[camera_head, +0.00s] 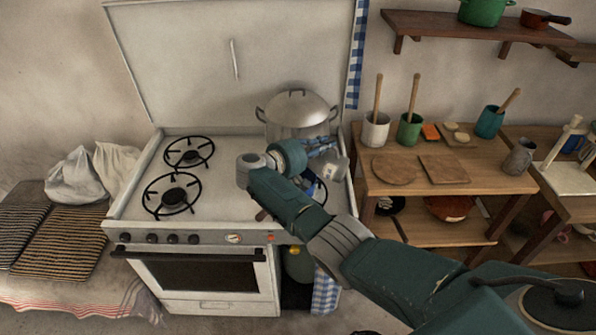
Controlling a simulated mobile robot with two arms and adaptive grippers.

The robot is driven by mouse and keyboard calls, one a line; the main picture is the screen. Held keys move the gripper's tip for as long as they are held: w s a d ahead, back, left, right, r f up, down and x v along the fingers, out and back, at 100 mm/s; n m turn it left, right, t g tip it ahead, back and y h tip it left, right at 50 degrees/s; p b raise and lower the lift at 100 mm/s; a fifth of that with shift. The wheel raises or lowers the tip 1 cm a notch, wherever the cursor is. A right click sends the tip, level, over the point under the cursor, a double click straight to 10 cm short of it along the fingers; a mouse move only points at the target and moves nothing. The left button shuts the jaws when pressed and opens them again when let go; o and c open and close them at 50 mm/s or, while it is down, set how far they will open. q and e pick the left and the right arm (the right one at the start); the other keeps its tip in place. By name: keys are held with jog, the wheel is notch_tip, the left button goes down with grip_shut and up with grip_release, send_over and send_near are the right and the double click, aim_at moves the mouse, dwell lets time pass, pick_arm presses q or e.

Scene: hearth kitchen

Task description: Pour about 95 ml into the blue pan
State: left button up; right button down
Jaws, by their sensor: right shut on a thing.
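My right arm reaches in from the lower right over the stove (220,200). My right gripper (318,150) is above the front right burner area, mostly hidden by its own wrist. It is shut on a small silver metal vessel (333,168), which looks tilted. Its contents cannot be seen. A blue pan (316,190) shows only in part below the vessel, behind my arm. Whether any liquid is in the pan or falling into it cannot be told. My left gripper is not in view.
A large lidded steel pot (297,115) stands at the stove's back right, close behind my gripper. The left burners (173,193) are bare. A wooden side table (470,178) with utensil pots and boards stands to the right. The raised stove lid (190,60) is behind.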

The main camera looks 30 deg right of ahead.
aim_at(340, 164)
jog(key=shift+w+a+r+n+b, duration=0.35)
jog(key=shift+w+a+r+n, duration=0.05)
jog(key=shift+r, duration=0.05)
dwell(1.4)
jog(key=shift+d, duration=0.1)
dwell(0.5)
jog(key=shift+s+d+f+m+p, duration=0.1)
jog(key=shift+s+d+m+p, duration=0.15)
jog(key=shift+s+p, duration=0.15)
jog(key=shift+s+d+f+m+p, duration=0.1)
jog(key=shift+s+m+p, duration=0.2)
jog(key=shift+p, duration=0.15)
jog(key=shift+s+d+f, duration=0.1)
jog(key=shift+f, duration=0.15)
jog(key=shift+s+d, duration=0.1)
jog(key=shift+s, duration=0.05)
jog(key=shift+s+d+f+m+y+p, duration=0.1)
jog(key=shift+s+d+m+y+p, duration=0.25)
jog(key=shift+p, duration=0.35)
jog(key=shift+m+t+y, duration=0.55)
jog(key=shift+m+t, duration=0.05)
jog(key=shift+m, duration=0.2)
jog(key=s+d+f, duration=0.1)
jog(key=s+f, duration=0.1)
jog(key=shift+s+d+f, duration=0.3)
jog(key=shift+d, duration=0.1)
jog(key=shift+s+d+f, duration=0.1)
jog(key=shift+f, duration=0.25)
